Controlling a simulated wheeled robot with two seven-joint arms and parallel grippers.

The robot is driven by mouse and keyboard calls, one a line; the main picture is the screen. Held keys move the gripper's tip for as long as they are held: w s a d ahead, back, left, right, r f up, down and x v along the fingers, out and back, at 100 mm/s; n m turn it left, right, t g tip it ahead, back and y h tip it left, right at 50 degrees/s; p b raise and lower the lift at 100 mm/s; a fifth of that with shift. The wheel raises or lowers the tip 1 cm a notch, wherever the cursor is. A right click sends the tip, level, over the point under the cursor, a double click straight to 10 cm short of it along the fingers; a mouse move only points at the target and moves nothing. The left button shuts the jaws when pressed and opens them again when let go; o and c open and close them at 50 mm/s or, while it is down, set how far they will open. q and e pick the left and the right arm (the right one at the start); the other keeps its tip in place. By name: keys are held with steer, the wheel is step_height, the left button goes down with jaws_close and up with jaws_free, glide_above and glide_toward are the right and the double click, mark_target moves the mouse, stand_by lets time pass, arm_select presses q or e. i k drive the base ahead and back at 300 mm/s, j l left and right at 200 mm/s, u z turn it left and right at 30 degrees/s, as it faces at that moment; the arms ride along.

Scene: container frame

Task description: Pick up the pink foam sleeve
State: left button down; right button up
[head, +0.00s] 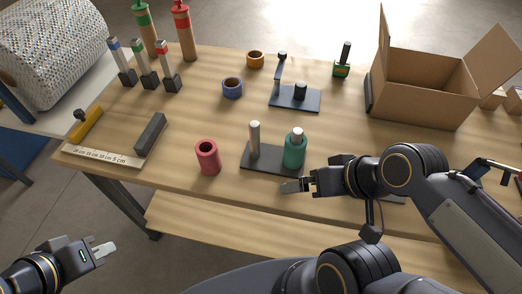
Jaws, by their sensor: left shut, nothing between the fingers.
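The pink foam sleeve (208,160) stands upright on the wooden table near its front edge, with its dark hollow top showing. It is free of both grippers. My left gripper (106,250) is at the lower left, in front of and below the table edge, well away from the sleeve. It is shut and empty. My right gripper (288,187) is over the table front, to the right of the sleeve and just in front of the post base. I see it from the side and cannot tell whether its jaws are open.
Right of the sleeve, a dark base (262,168) carries a bare post (254,138) and a teal sleeve (295,152) around another post. A ruler (100,155) and dark block (150,132) lie left. Blue (232,90) and orange (255,60) rings sit behind. An open carton (420,95) stands back right.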

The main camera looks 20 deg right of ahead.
mark_target(207, 151)
steer(key=i+j+z, duration=0.15)
steer(key=j, duration=0.25)
steer(key=i+j+z, duration=0.15)
steer(key=j, duration=0.2)
steer(key=i+j+z, duration=0.15)
steer(key=j, duration=0.25)
steer(key=j+z, duration=0.15)
steer(key=j, duration=0.3)
